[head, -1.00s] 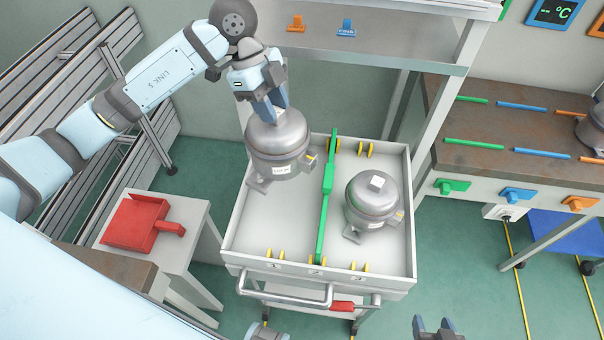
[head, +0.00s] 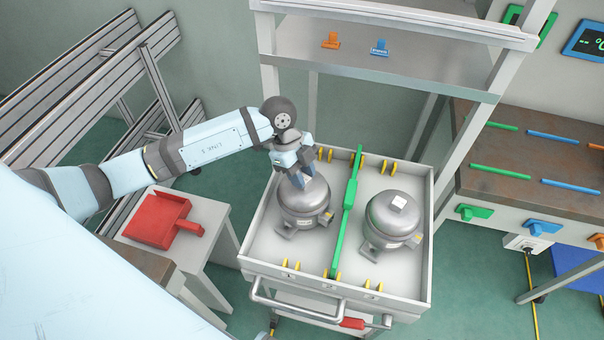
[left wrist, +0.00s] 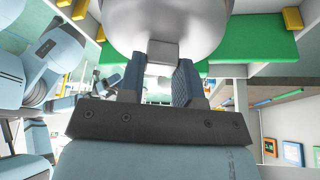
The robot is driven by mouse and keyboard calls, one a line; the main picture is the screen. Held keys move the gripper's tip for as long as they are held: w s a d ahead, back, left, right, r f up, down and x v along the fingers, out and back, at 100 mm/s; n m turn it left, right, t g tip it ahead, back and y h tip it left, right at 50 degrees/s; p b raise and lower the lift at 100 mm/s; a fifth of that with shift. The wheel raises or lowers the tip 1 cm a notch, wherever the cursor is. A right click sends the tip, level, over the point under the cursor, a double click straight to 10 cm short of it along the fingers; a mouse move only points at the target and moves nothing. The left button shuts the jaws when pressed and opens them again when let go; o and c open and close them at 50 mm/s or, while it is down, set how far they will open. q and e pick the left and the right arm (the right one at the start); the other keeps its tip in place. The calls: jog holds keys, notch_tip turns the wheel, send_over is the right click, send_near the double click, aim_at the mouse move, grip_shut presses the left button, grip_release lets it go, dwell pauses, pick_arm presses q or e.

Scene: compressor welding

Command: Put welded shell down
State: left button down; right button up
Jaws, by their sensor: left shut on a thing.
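A grey welded shell (head: 304,206) with a small white label is in the left compartment of the white cart tray (head: 262,249). I cannot tell for sure if its feet touch the tray floor. My left gripper (head: 302,180) is above it, shut on the block at its top. In the left wrist view, the fingers (left wrist: 160,80) close around the pale block under the rounded shell (left wrist: 165,25). A second grey shell (head: 392,221) stands in the right compartment, with a pale block on top. My right gripper is out of view.
A green divider (head: 348,210) splits the tray, with yellow pegs (head: 292,270) near its edges. A red tool (head: 160,220) lies on a small table at left. A grey shelf frame (head: 400,62) rises behind, and a brown workbench (head: 520,170) stands at right.

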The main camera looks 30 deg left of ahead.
pick_arm(q)
jog(key=shift+f, duration=0.45)
jog(key=c, duration=0.8)
grip_release()
jog(key=b+v, duration=0.1)
jog(key=v, duration=1.1)
